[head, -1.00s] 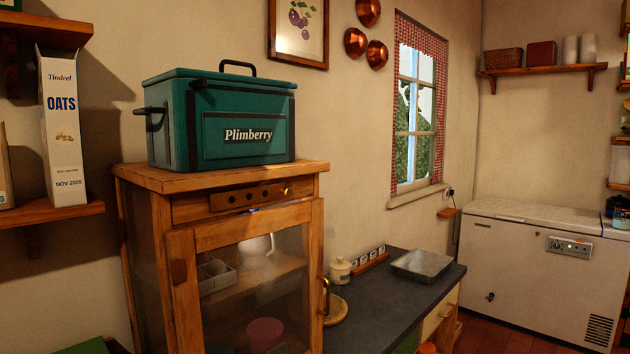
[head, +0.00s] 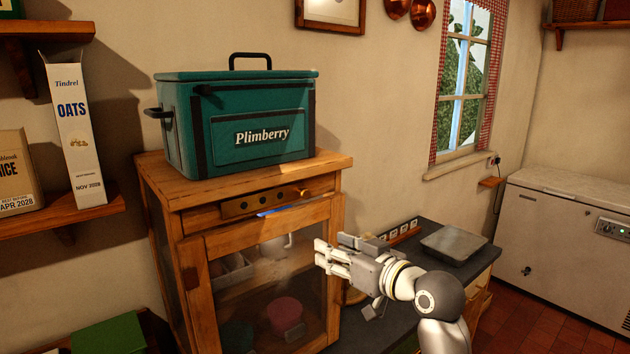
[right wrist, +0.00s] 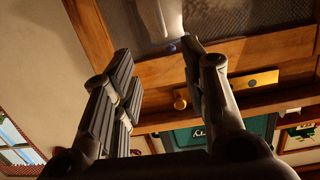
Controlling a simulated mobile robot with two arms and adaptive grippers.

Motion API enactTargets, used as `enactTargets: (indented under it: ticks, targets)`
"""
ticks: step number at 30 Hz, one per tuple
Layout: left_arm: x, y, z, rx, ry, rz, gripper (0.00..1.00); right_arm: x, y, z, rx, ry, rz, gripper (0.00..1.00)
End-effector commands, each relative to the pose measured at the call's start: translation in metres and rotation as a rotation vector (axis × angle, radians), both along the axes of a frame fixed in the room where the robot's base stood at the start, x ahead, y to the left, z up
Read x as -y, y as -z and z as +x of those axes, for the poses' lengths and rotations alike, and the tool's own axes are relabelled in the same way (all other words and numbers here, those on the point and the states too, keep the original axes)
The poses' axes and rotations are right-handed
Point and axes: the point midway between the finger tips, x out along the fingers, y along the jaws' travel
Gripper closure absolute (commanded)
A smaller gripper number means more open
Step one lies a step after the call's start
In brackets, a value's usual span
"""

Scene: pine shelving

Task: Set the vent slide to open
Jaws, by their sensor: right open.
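The vent slide (head: 262,204) is a strip with dark round holes along the top front of the wooden cabinet (head: 190,240). Its small round knob (head: 304,193) is at the strip's right end. My right gripper (head: 322,256) is open and empty in front of the cabinet door, below and a little right of the knob, apart from it. In the right wrist view the knob (right wrist: 180,98) appears between the spread fingers (right wrist: 155,62), beyond them, with a brass-coloured plate (right wrist: 254,81) to the right. My left gripper is not in view.
A green Plimberry box (head: 240,125) stands on the cabinet. The cabinet's mesh-fronted door (head: 255,265) is shut, with dishes behind it. A dark counter (head: 455,228) with a metal tray (head: 453,244) is at the right. A shelf (head: 60,215) with cartons is at the left.

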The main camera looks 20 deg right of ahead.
Motion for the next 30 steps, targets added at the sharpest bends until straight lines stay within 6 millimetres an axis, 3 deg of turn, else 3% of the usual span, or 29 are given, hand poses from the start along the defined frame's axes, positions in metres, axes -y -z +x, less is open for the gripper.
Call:
enactTargets:
  ticks: [1, 3, 6, 11, 24, 30]
  targets:
    - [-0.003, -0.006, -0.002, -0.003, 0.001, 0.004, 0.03, 0.001, -0.038, -0.006, 0.059, -0.011, -0.002, 0.6]
    - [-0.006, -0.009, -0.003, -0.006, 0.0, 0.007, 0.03, 0.0, -0.066, -0.014, 0.111, -0.025, -0.006, 0.6]
    - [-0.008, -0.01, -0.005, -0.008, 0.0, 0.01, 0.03, -0.001, -0.088, -0.021, 0.154, -0.038, -0.01, 0.6]
    - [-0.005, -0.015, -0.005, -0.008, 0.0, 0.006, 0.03, -0.005, -0.094, -0.013, 0.162, -0.042, -0.007, 0.6]
    - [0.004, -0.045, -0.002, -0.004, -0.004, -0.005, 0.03, -0.03, -0.094, 0.055, 0.159, -0.042, -0.006, 0.6]
    - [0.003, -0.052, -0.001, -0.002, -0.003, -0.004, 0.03, -0.036, -0.092, 0.073, 0.161, -0.04, -0.008, 0.6]
